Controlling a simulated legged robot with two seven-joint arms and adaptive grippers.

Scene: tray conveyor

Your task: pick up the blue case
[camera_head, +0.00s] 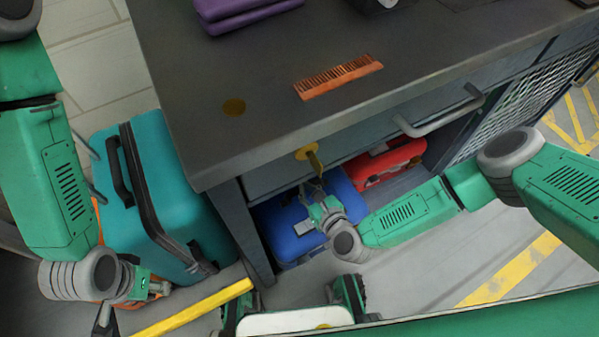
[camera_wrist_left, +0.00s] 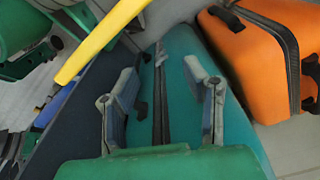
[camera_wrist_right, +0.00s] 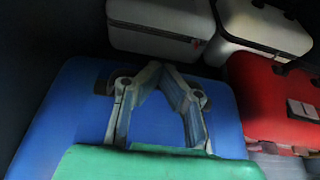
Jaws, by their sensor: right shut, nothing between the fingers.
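The blue case (camera_head: 286,226) lies on the floor under the counter, partly hidden by my right arm and the counter's edge. It fills much of the right wrist view (camera_wrist_right: 60,120), where its broad face lies below my fingers. My right gripper (camera_head: 311,190) reaches in over the case, its fingertips together and empty (camera_wrist_right: 163,72). I cannot tell whether the fingers touch the case. My left gripper (camera_wrist_left: 168,68) is open and empty, in front of the teal suitcase (camera_wrist_left: 185,110) at the left.
A red case (camera_head: 385,163) lies right of the blue case; white cases (camera_wrist_right: 160,25) stand behind. The dark counter (camera_head: 220,125) overhangs the blue case. The teal suitcase stands left of the counter leg (camera_head: 243,225), with an orange case (camera_wrist_left: 250,55) near it. A yellow bar (camera_head: 195,312) lies in front.

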